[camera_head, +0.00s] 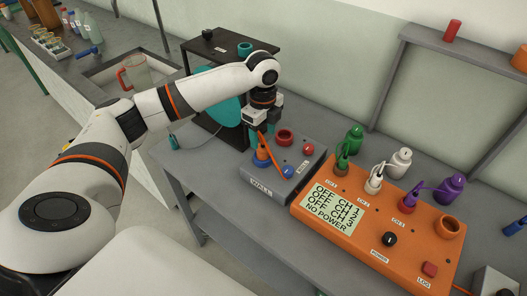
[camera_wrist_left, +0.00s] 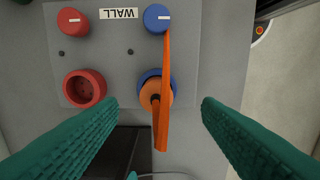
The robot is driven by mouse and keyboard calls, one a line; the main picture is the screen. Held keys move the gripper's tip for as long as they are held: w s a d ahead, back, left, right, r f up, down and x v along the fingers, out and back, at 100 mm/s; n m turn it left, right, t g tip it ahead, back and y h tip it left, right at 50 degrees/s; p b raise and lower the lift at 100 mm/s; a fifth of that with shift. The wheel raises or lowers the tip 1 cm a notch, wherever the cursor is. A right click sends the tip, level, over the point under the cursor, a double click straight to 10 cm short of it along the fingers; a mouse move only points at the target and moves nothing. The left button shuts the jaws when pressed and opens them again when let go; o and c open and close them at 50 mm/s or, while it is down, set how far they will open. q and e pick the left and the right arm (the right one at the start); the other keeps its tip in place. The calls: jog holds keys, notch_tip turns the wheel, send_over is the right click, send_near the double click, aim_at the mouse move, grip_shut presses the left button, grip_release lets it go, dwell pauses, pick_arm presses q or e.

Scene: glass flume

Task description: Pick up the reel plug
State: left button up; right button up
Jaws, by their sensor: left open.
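An orange plug (camera_wrist_left: 150,95) sits in the blue socket (camera_wrist_left: 171,78) of the grey WALL box (camera_head: 276,182), with a flat orange strip or cable (camera_wrist_left: 164,90) running from it past a blue knob. Nothing on this plug names it as the reel plug. A teal reel (camera_head: 226,108) stands on the dark stand, partly hidden by my arm. A small pale teal piece with a thin cable (camera_head: 172,139) lies by the stand. My left gripper (camera_wrist_left: 160,105) is open above the orange plug, a teal finger on each side. My right gripper is not in view.
A red socket (camera_wrist_left: 85,88) and red knob (camera_wrist_left: 73,21) are beside the plug. The dark stand (camera_head: 262,45) is behind. Bench is clear in front of the WALL box.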

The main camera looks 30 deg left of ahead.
aim_at(263, 147)
pick_arm(q)
jog(key=shift+w+f, duration=0.1)
jog(key=shift+f, duration=1.1)
notch_tip(263, 147, down, 4)
jog(key=shift+a+r+p, duration=0.1)
jog(key=shift+r+p, duration=0.15)
jog(key=shift+p, duration=0.45)
jog(key=shift+w+f, duration=0.1)
jog(key=shift+f, duration=0.4)
jog(key=c, duration=1.1)
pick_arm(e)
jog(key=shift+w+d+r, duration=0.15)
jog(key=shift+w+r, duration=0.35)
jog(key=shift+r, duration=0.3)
